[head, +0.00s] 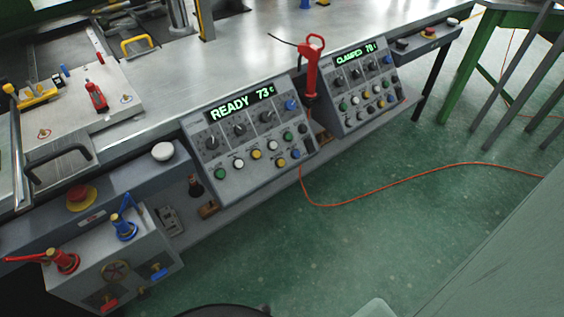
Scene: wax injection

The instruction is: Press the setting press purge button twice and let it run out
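Two grey control panels hang along the bench's front edge. The nearer panel (243,140) shows "READY 73" in green letters on its display (242,104). The farther panel (357,86) shows "CLAMPED 70" on its display (355,55). Both carry dark knobs and rows of green, white, yellow, blue and black buttons. The button labels are too small to read, so I cannot tell which one is the purge button, or which panel belongs to the setting press. My gripper is not in view.
A red-handled tool (312,68) stands between the panels, and an orange cord (400,184) runs over the green floor. A valve box (112,262) with red and blue handles is at lower left. A red mushroom button (80,195) sits above it. The floor before the panels is mostly clear.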

